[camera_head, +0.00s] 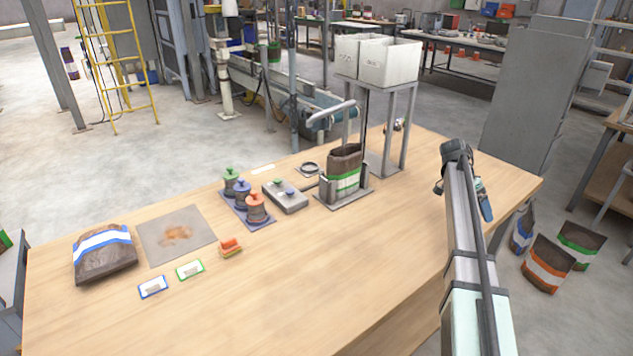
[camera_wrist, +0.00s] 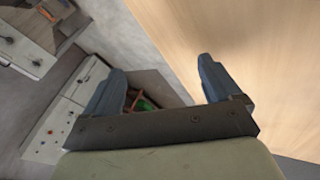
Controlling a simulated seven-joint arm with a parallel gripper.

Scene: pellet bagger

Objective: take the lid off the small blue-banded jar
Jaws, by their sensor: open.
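The small blue-banded jar (camera_head: 242,199) stands upright in the middle of a row of three jars, with its blue knobbed lid (camera_head: 242,187) on top. A green-lidded jar (camera_head: 231,184) is behind it and an orange-lidded jar (camera_head: 256,210) in front. All three stand on a dark blue tray (camera_head: 263,225). My gripper (camera_wrist: 160,86) is open with nothing between its fingers. In the head view it is far to the right of the jars, by the table's right edge. The jars are not in the wrist view.
Right of the jars are a grey block (camera_head: 286,200) with knobs and an open bag (camera_head: 345,170) in a metal holder. A tall stand (camera_head: 405,115) carries white bins (camera_head: 390,62). Orange blocks (camera_head: 231,247) lie in front. The table's (camera_head: 350,260) front middle is clear.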

